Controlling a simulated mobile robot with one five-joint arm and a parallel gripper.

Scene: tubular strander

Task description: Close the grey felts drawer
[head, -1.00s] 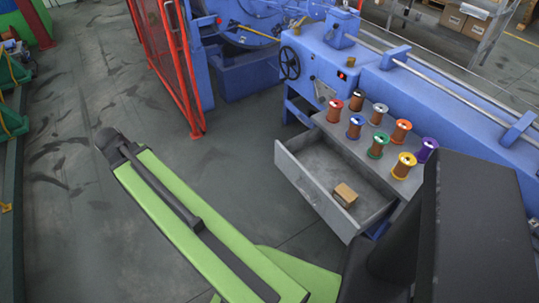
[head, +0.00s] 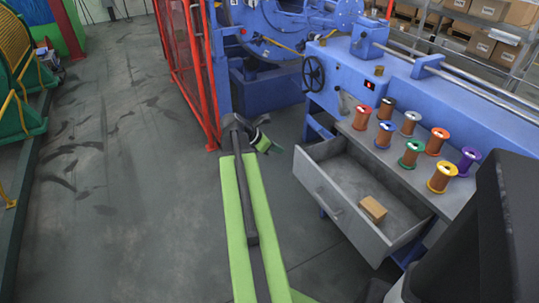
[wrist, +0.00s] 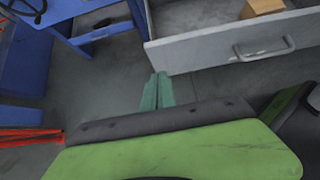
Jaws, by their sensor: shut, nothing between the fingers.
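The grey drawer (head: 340,208) stands pulled out from under the bench in the head view, with a small tan block (head: 373,208) inside. Its front panel and bar handle also show in the wrist view, where the drawer front (wrist: 215,46) is at the upper right. My gripper (head: 265,143) is in front of and left of the drawer in the head view, apart from it. In the wrist view my gripper (wrist: 158,88) has its greenish fingers together and empty, just below the left end of the drawer front.
Several wire spools stand on the grey bench top (head: 405,170) above the drawer. A red mesh guard (head: 190,75) stands to the left of the blue machine (head: 350,62).

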